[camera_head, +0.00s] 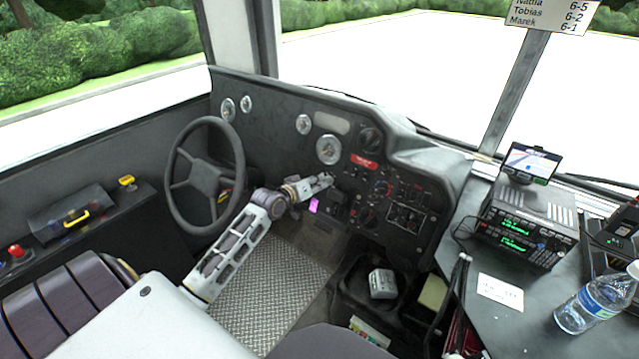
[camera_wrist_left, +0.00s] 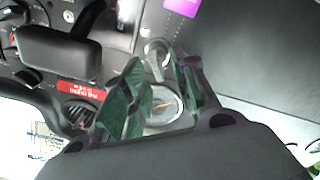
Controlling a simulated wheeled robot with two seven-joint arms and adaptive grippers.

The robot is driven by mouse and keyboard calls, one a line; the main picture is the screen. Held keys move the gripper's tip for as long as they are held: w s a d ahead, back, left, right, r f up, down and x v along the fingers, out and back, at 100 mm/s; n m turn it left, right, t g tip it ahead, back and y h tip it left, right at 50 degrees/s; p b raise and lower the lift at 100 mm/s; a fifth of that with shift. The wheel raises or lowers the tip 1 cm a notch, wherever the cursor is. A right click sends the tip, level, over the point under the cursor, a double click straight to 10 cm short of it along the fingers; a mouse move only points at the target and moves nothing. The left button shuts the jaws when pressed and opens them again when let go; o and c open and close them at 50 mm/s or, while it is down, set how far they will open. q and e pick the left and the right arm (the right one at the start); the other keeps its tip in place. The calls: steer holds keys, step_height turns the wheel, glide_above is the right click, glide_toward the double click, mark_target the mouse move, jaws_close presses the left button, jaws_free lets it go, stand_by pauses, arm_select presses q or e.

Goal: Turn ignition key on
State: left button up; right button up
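My left gripper (camera_head: 322,183) reaches in to the dashboard (camera_head: 272,115), just above a pink tag (camera_head: 314,205). In the left wrist view the green-padded fingers of my left gripper (camera_wrist_left: 156,72) are apart. A small silver metal piece on the panel, which looks like the ignition key (camera_wrist_left: 157,52), shows in the gap between the fingertips. I cannot tell whether either finger touches it. In the head view the gripper hides this piece. The pink tag also shows at the top of the left wrist view (camera_wrist_left: 184,6). My right gripper is not in view.
The steering wheel (camera_head: 206,176) stands left of my left arm. A panel of knobs and switches (camera_head: 405,205) is right of the gripper. A side counter holds a radio unit (camera_head: 527,222), a paper card (camera_head: 500,291) and a water bottle (camera_head: 596,300). The metal floor plate (camera_head: 265,290) is clear.

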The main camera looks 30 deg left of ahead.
arm_select(q)
steer(key=shift+x, duration=1.2)
jaws_close()
